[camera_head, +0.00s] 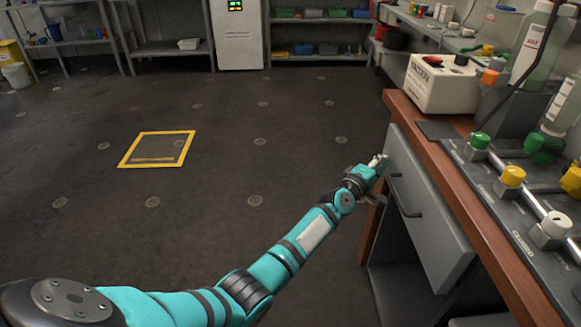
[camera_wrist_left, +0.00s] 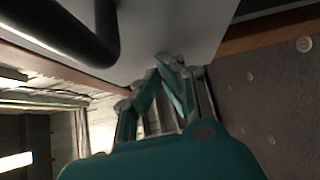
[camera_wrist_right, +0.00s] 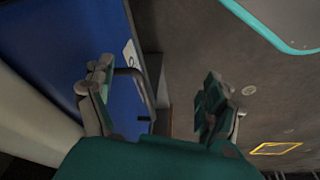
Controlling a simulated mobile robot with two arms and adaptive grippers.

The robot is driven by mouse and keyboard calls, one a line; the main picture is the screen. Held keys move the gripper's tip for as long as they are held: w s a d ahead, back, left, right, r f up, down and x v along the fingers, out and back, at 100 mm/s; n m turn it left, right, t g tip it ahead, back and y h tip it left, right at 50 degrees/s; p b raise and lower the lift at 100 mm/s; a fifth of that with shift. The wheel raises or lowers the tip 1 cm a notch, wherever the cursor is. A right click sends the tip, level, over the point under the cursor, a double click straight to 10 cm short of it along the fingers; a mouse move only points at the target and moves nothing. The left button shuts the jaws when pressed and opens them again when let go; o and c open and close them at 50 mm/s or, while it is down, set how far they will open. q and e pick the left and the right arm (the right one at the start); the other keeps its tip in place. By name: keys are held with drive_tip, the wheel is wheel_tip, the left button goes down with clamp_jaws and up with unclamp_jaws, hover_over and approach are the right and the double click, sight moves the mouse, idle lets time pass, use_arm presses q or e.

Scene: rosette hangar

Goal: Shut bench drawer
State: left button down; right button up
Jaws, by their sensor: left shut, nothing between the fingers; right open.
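The bench drawer (camera_head: 432,222) has a grey front with a dark bar handle (camera_head: 402,198), under the wooden bench top at the right. I cannot tell how far it stands out. My left gripper (camera_head: 376,162) is shut and empty at the far end of the drawer front, beyond the handle. In the left wrist view the shut fingertips (camera_wrist_left: 170,62) are at the pale drawer front (camera_wrist_left: 170,25), touching or very close, with the black handle (camera_wrist_left: 108,35) to their left. My right gripper (camera_wrist_right: 160,85) is open and empty, seen only in the right wrist view.
The bench top (camera_head: 455,185) carries a white box device (camera_head: 440,85) and a rail with coloured knobs (camera_head: 512,176). An open compartment lies below the drawer. The floor to the left is clear, with a yellow-framed square (camera_head: 128,163). A blue panel (camera_wrist_right: 75,40) is beside my right gripper.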

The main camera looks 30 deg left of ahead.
sight(393, 162)
use_arm(q)
drive_tip(key=w+d, duration=0.1)
drive_tip(key=w+d+b, duration=0.1)
drive_tip(key=d, duration=0.1)
drive_tip(key=shift+f, duration=0.1)
drive_tip(key=shift+w+d, duration=0.15)
drive_tip(key=shift+d, duration=0.15)
drive_tip(key=shift+r, duration=0.2)
use_arm(e)
drive_tip(key=v, duration=0.5)
drive_tip(key=shift+r, duration=0.3)
use_arm(q)
drive_tip(key=shift+d, duration=0.1)
